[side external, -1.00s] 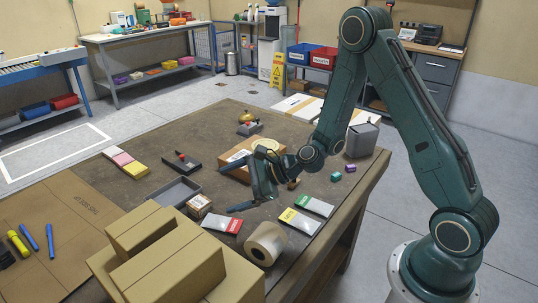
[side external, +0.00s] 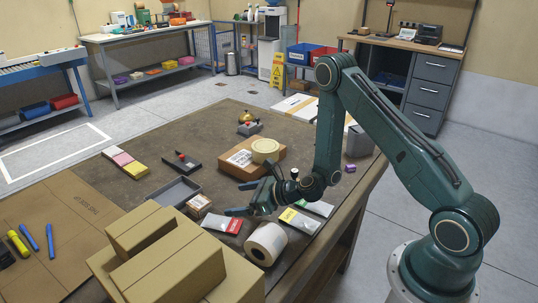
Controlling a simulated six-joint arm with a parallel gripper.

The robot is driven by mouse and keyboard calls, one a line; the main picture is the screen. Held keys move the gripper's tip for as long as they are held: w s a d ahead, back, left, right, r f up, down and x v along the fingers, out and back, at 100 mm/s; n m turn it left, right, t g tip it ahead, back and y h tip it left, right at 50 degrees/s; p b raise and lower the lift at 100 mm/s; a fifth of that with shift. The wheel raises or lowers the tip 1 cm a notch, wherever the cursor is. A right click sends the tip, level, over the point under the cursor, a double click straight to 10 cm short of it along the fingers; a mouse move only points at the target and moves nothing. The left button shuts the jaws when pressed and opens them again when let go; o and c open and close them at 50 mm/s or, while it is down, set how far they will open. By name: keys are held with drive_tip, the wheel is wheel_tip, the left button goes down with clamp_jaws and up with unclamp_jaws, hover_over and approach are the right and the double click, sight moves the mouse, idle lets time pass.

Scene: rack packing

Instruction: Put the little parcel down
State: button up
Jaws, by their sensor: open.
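The little parcel (side external: 198,205), a small brown box with a pale label, rests on the brown table, close beside the grey tray (side external: 174,191) and behind the stacked cartons. My gripper (side external: 236,199) is open, with its two dark fingers pointing left toward the parcel. It is to the right of the parcel and apart from it, with nothing seen between the fingers. Its exact height above the table is hard to tell from this view.
A red-and-white packet (side external: 222,224) and a tape roll (side external: 265,243) lie near my gripper. A green-yellow packet (side external: 299,220) lies to the right. A larger box (side external: 252,160) carries a cream roll (side external: 265,150). Stacked cartons (side external: 165,265) fill the front.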

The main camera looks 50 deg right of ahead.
approach(200, 202)
drive_tip(key=shift+w+a+f, duration=0.35)
drive_tip(key=shift+f, duration=0.1)
drive_tip(key=shift+x, duration=0.9)
drive_tip(key=shift+w, duration=0.2)
drive_tip(key=shift+x, duration=2.5)
drive_tip(key=shift+d, duration=0.15)
drive_tip(key=shift+c, duration=0.2)
drive_tip(key=c, duration=1.3)
drive_tip(key=shift+r, duration=0.2)
wheel_tip(200, 202, up, 20)
drive_tip(key=shift+f, duration=0.15)
